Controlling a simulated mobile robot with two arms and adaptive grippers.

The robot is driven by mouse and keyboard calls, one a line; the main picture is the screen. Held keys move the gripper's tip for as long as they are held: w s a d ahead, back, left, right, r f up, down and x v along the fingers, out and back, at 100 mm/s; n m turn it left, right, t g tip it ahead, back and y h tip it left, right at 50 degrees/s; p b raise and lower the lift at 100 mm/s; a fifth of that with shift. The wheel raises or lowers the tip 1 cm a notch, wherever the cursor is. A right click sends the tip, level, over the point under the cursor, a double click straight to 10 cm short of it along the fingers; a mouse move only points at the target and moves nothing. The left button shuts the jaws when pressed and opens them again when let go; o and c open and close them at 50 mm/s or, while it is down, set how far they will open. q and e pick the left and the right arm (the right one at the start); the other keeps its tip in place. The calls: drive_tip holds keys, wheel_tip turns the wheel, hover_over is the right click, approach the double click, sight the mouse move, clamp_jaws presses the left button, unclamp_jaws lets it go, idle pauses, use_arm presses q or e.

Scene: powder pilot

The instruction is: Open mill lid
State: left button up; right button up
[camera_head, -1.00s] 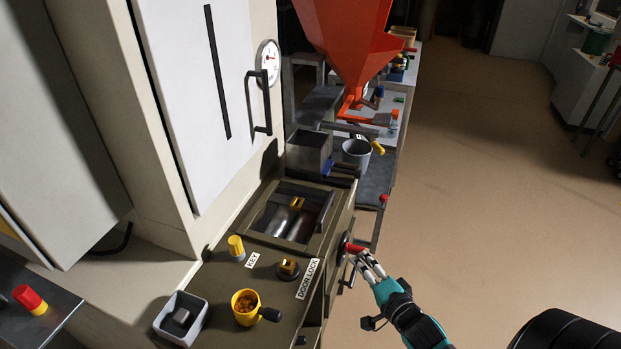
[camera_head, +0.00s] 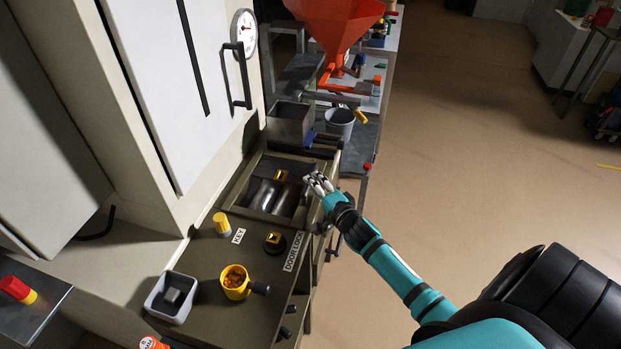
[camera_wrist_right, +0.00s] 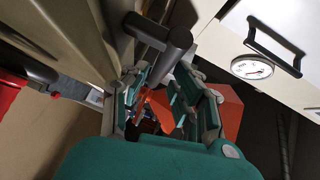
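The mill is an olive-brown housing with a framed top opening (camera_head: 268,207) showing shiny rollers inside. A dark bar handle stands at the right edge of this opening; in the head view my right gripper (camera_head: 319,184) now hides most of it. In the right wrist view a dark grey bar (camera_wrist_right: 167,45) reaches down toward the space between the fingers of my right gripper (camera_wrist_right: 163,100). The fingers look apart; whether they touch the bar is unclear. My left gripper is in neither view.
A tall white cabinet (camera_head: 150,90) stands left. An orange hopper (camera_head: 336,25) is behind. Open floor lies right.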

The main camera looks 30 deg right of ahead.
drive_tip(key=shift+w+d+f, duration=0.1)
drive_tip(key=shift+w+f, duration=0.05)
drive_tip(key=shift+w, duration=0.6)
drive_tip(key=shift+w+d+f, duration=0.1)
drive_tip(key=shift+w, duration=0.6)
drive_tip(key=shift+a, duration=0.1)
drive_tip(key=shift+c, duration=0.3)
clamp_jaws()
